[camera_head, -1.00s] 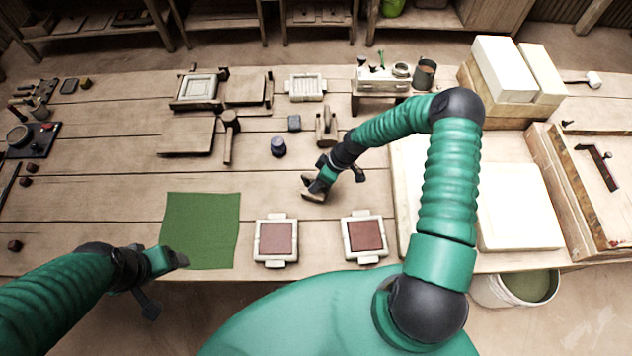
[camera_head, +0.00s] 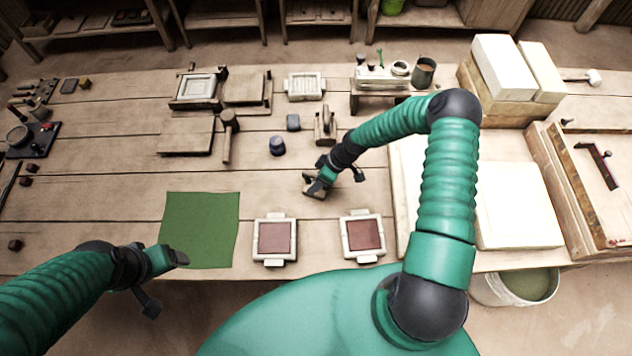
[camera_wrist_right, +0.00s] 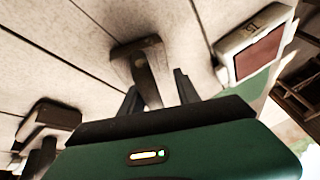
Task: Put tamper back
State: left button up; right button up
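The wooden tamper (camera_head: 314,191) is at my right gripper (camera_head: 322,183), over the middle of the table. In the right wrist view the tamper (camera_wrist_right: 146,62) shows as a brown block with an upright part between the two dark fingers of the gripper (camera_wrist_right: 158,82). The fingers stand on either side of it; whether they press on it I cannot tell. Its underside is hidden, so contact with the table is unclear. My left gripper (camera_head: 180,259) is at the table's front edge beside the green cloth, away from the tamper; its fingers are too small to read.
Two framed red tiles (camera_head: 274,239) (camera_head: 364,236) lie near the front edge. A green cloth (camera_head: 200,230) lies left of them. A wooden tool (camera_head: 325,125) and a dark round pot (camera_head: 277,146) stand behind my right gripper. White slabs (camera_head: 518,205) are at the right.

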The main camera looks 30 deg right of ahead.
jog(key=v, duration=1.1)
jog(key=shift+s+r+b, duration=0.1)
jog(key=shift+r+b, duration=0.15)
jog(key=shift+b, duration=0.05)
jog(key=s+a+r+m+h, duration=0.4)
jog(key=s+a+r+m, duration=0.4)
jog(key=s+r, duration=0.5)
jog(key=shift+a+r+t+h, duration=0.3)
jog(key=shift+a+r+h, duration=0.15)
jog(key=shift+a, duration=0.25)
jog(key=shift+d, duration=0.3)
